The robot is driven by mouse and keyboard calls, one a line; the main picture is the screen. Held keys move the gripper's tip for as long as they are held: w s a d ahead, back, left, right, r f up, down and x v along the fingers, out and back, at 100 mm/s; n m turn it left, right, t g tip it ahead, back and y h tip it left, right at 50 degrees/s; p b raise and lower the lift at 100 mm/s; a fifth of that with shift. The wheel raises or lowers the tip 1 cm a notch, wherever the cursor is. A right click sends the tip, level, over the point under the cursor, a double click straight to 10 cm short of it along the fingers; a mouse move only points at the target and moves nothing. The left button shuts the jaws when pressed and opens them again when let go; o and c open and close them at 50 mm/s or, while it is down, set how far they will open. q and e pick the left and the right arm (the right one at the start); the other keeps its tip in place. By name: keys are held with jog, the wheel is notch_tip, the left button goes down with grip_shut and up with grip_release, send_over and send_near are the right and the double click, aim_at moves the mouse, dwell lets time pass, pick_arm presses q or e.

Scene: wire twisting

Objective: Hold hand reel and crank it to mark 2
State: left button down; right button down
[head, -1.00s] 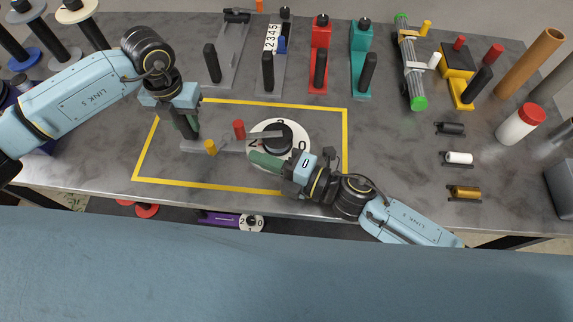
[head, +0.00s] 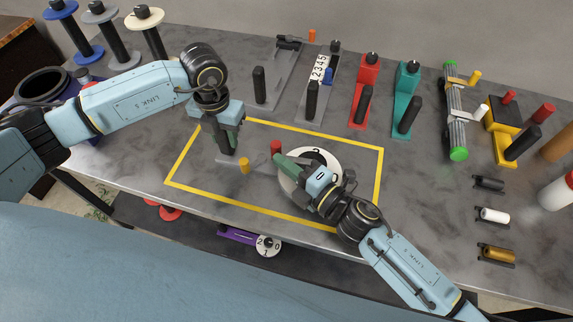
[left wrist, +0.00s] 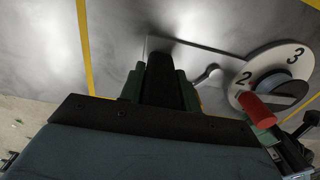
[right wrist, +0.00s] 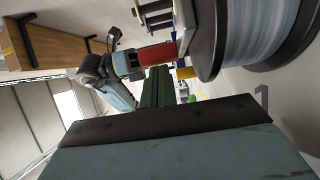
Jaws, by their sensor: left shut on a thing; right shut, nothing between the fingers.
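The hand reel has a black handle (left wrist: 158,75), a white numbered dial (head: 322,157) and a crank with a red knob (head: 275,147). My left gripper (head: 226,143) is shut on the handle at the reel's left end. In the left wrist view the red knob (left wrist: 257,110) stands close to mark 2 on the dial (left wrist: 297,74); mark 3 is also visible. My right gripper (head: 279,160) is shut and empty, over the dial's left side beside the red knob. In the right wrist view its fingertips (right wrist: 157,75) are close to the red knob (right wrist: 158,54); contact is unclear.
A yellow rectangle (head: 382,185) is marked on the grey table around the reel. A yellow peg (head: 244,165) stands on its frame. Spools (head: 146,30) stand at the back left. Small rollers (head: 493,215) lie at right.

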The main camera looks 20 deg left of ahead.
jog(key=shift+w+a+m+t+h, duration=0.1)
jog(key=shift+w+m+t+h, duration=0.1)
jog(key=shift+m+t+h, duration=0.3)
jog(key=s, duration=0.1)
jog(key=s+d, duration=0.1)
jog(key=s, duration=0.1)
jog(key=s+d, duration=0.1)
jog(key=shift+s+f, duration=0.1)
jog(key=shift+s, duration=0.1)
jog(key=v, duration=0.9)
jog(key=shift+w+d, duration=0.1)
jog(key=shift+w, duration=0.05)
pick_arm(q)
jog(key=c, duration=0.9)
grip_release()
